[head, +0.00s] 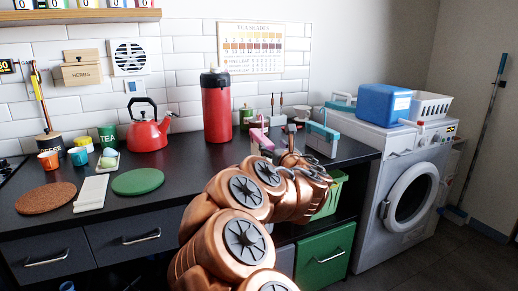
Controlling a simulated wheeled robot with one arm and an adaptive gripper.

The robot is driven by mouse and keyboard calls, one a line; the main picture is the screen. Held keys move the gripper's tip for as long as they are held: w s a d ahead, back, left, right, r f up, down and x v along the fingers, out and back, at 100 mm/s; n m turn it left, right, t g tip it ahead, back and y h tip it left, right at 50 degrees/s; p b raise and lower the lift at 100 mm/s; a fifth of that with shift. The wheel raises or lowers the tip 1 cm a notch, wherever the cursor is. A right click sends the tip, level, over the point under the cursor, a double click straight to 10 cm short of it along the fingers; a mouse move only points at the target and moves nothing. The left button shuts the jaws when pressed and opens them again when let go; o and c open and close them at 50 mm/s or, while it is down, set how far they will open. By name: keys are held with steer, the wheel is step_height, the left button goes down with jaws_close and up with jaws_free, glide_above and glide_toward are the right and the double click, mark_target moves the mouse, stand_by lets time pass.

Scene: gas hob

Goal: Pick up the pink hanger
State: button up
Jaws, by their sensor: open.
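The pink hanger (257,137) appears to be the pink item with a thin raised handle on the dark counter, right of the red flask. Its lower part is partly hidden by my arm. My gripper (291,155) is at the end of my copper-coloured arm, over the counter's front right part. It is just right of the pink item and looks close to it; the exact gap cannot be told. The gripper is open, small in view and partly hidden by the arm. I see nothing held in it.
A teal item (322,136) of similar shape stands just right of my gripper. The tall red flask (216,105) and red kettle (147,130) stand left. A washing machine (404,185) bearing a blue box (384,103) is at the right. Counter before the kettle is partly clear.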

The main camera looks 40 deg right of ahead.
mark_target(263, 138)
steer(key=shift+a+b+x, duration=0.2)
steer(key=shift+x, duration=0.8)
steer(key=shift+a+b+x, duration=0.2)
steer(key=shift+x, duration=2.65)
jaws_close()
